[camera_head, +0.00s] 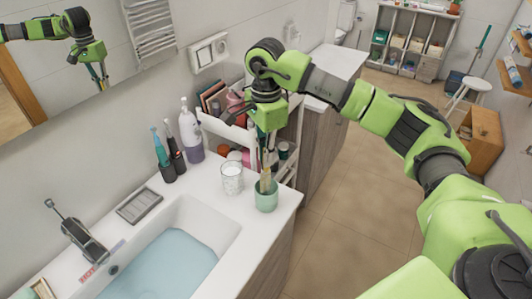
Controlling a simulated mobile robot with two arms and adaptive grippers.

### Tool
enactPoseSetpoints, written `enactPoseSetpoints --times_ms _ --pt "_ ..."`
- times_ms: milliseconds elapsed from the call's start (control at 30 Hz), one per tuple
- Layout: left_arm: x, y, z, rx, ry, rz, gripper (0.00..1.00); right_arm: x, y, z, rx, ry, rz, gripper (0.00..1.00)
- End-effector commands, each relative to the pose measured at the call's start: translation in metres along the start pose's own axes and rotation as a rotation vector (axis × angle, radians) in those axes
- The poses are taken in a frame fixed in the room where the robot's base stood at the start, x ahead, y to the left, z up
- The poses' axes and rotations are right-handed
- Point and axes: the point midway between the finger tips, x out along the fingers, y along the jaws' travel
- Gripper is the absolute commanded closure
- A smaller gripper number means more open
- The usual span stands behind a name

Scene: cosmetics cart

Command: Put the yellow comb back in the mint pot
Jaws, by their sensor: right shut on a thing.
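The mint pot (266,201) stands upright on the white washbasin counter near its right edge. My right gripper (267,158) points down directly above the pot. It is shut on the yellow comb (265,183), which hangs below the fingers. The comb's lower end is at the pot's mouth and seems to dip inside the rim, but the depth is hidden by the pot wall. My left gripper does not show.
A clear glass (232,178) stands close left of the pot. Electric toothbrushes (175,150), a white bottle (190,135) and the cosmetics cart (228,127) are behind. The water-filled basin (170,262) lies in front; a mirror reflects my arm.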

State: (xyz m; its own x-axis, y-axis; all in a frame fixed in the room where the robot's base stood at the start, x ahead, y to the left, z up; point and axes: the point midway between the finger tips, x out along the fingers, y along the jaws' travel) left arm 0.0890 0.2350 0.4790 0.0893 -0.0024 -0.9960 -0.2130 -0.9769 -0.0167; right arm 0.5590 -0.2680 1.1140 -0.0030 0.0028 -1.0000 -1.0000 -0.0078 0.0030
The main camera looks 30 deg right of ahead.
Motion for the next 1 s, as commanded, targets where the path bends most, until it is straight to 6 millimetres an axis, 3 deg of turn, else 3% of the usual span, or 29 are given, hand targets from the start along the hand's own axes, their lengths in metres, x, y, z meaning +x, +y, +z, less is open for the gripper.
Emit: enactPoseSetpoints --times_ms 1000 --pt "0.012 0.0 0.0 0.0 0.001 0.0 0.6 0.016 0.0 0.0 0.0 0.0 0.0 1.0"
